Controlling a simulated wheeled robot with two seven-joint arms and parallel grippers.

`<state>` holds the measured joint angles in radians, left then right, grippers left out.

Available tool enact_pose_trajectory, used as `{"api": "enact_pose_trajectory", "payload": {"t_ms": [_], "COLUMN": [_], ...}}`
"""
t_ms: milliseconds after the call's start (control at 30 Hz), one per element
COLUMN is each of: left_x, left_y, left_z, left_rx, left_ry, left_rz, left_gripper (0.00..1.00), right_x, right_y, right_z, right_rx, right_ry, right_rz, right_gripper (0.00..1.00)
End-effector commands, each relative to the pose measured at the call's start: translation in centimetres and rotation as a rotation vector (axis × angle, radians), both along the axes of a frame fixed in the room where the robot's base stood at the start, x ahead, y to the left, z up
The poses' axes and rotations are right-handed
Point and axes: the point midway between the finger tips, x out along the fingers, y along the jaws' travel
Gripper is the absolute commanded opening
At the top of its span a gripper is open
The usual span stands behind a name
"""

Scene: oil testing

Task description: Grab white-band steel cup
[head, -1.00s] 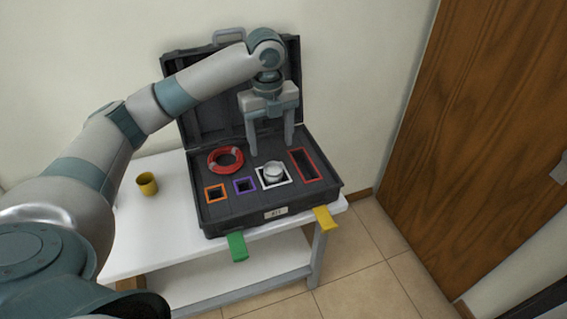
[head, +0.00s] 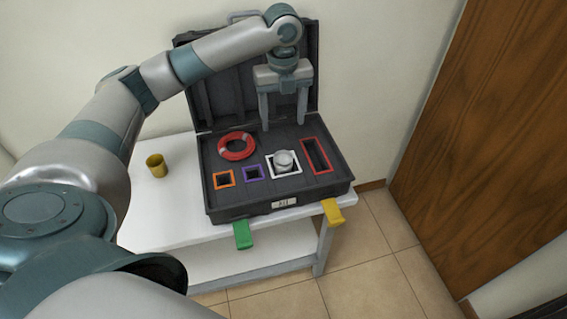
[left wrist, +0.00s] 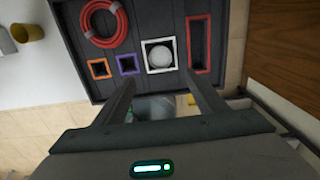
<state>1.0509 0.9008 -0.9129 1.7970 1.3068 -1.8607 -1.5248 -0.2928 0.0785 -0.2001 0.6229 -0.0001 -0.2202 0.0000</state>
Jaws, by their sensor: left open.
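The steel cup (head: 284,159) sits in the white-framed slot of the open black case (head: 240,200); it also shows in the left wrist view (left wrist: 160,57) from above. My left gripper (head: 283,126) is open and empty. It points down above the case, behind and over the cup, not touching it. In the left wrist view its two fingers (left wrist: 162,86) are spread apart, with the cup beyond and between their tips. My right gripper is not in view.
The case holds a red coil (head: 236,146) and orange (head: 223,179), purple (head: 253,173) and red (head: 316,155) framed slots. A yellow cup (head: 157,166) stands left on the white table (head: 150,212). Green (head: 243,236) and yellow (head: 333,212) tabs jut from the front edge.

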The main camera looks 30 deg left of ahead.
Motion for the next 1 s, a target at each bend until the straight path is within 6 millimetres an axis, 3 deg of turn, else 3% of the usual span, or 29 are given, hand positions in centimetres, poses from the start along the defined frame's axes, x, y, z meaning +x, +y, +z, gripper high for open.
{"api": "enact_pose_trajectory", "payload": {"t_ms": [300,500,1000], "left_x": [-0.1,0.0,0.0], "left_y": [0.0,0.0,0.0], "left_z": [-5.6,-8.2,-9.0], "left_rx": [0.001,0.000,0.001], "left_ry": [0.004,0.001,0.001], "left_rz": [0.001,0.000,0.000], "left_gripper": [0.65,0.65,0.65], "right_x": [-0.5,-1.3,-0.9], "right_y": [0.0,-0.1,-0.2], "right_z": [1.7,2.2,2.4], "right_rx": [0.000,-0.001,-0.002], "right_ry": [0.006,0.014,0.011], "right_rz": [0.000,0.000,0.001], "right_gripper": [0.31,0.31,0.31]}}
